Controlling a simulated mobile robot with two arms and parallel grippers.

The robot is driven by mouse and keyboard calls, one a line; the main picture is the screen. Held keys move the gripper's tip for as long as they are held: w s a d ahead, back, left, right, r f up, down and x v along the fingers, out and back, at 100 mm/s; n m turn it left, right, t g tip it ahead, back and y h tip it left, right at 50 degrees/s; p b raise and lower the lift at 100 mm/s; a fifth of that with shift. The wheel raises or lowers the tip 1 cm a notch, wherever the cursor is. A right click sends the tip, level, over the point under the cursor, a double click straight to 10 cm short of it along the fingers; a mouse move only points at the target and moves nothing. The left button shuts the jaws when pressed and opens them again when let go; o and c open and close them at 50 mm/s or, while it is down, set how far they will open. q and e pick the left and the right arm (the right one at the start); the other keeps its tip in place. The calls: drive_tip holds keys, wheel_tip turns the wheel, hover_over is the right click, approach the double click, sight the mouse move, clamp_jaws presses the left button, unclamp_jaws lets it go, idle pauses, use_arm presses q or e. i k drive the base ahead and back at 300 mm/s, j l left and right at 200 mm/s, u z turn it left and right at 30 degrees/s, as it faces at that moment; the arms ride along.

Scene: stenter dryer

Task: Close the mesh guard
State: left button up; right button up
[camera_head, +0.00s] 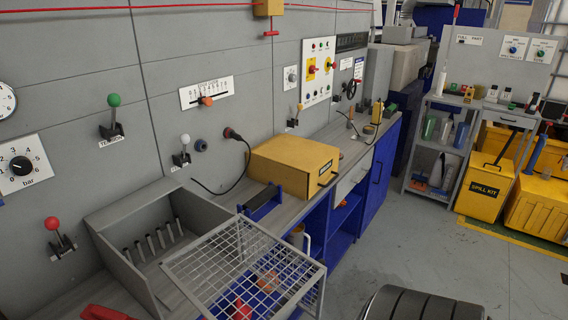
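The mesh guard (222,259) is a grey wire grid in a metal frame, at the lower middle of the head view. It stands open, reaching out to the right of a grey open-topped box (180,202) and leaving the box uncovered. Several grey rods (143,247) show inside the box. The guard's lower edge runs near the bottom of the picture, and its hinge is not clear to see. Neither of my grippers can be made out in this view.
Red objects (240,309) show through the mesh. Another red piece (105,313) is at the bottom left edge. A yellow box (292,163) sits on the bench behind the guard. A red-knobbed lever (54,226) is on the wall at left. Grey floor (400,240) is open at right.

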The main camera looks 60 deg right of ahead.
sight(321, 275)
drive_tip(key=l+u, duration=0.1)
drive_tip(key=l, duration=0.6)
drive_tip(key=l+u, duration=0.15)
drive_tip(key=l, duration=0.5)
drive_tip(key=k+l+u, duration=0.1)
drive_tip(key=l, duration=0.55)
drive_tip(key=k+l+u, duration=0.1)
drive_tip(key=l, duration=0.6)
